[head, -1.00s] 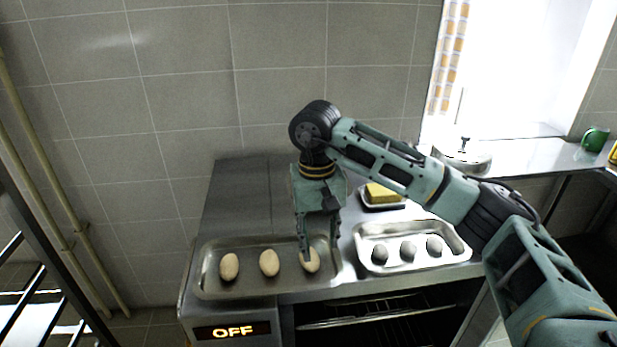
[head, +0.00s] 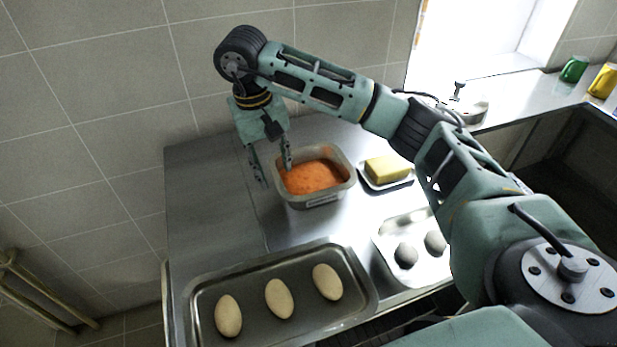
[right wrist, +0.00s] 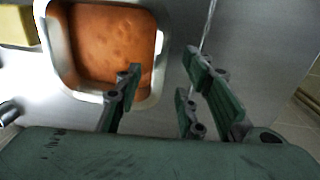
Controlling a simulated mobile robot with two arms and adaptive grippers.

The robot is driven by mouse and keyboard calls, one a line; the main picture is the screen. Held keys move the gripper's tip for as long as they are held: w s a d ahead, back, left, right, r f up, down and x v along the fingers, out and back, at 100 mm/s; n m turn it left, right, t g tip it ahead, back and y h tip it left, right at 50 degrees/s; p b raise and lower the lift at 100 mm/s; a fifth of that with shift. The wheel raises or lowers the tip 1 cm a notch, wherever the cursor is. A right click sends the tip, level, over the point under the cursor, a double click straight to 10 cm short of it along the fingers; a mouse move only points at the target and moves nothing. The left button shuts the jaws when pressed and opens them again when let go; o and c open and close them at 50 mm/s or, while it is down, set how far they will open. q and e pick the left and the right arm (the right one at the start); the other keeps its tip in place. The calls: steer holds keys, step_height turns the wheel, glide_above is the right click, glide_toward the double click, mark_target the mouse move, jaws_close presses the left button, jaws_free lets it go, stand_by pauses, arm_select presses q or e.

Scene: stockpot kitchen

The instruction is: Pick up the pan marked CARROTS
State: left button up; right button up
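A metal pan (head: 342,190) filled with orange food stands on the steel counter near the wall. A pale label shows on its front side, too small to read. My right gripper (head: 275,173) is open and empty at the pan's left rim. In the right wrist view the pan (right wrist: 157,45) is at the upper left. There the open right gripper (right wrist: 162,62) has one finger over the orange food and the other outside the rim, over bare counter. I cannot tell whether either finger touches the pan. My left gripper is not in view.
A yellow block (head: 388,168) on a small tray sits just right of the pan. The counter left of the pan is clear.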

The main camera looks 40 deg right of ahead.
mark_target(276, 176)
steer(key=shift+s+d+f, duration=0.1)
steer(key=shift+f, duration=0.3)
steer(key=f, duration=0.1)
steer(key=f+p, duration=0.1)
steer(key=f, duration=0.2)
steer(key=shift+d+f+p, duration=0.3)
steer(key=shift+p, duration=0.05)
jaws_close()
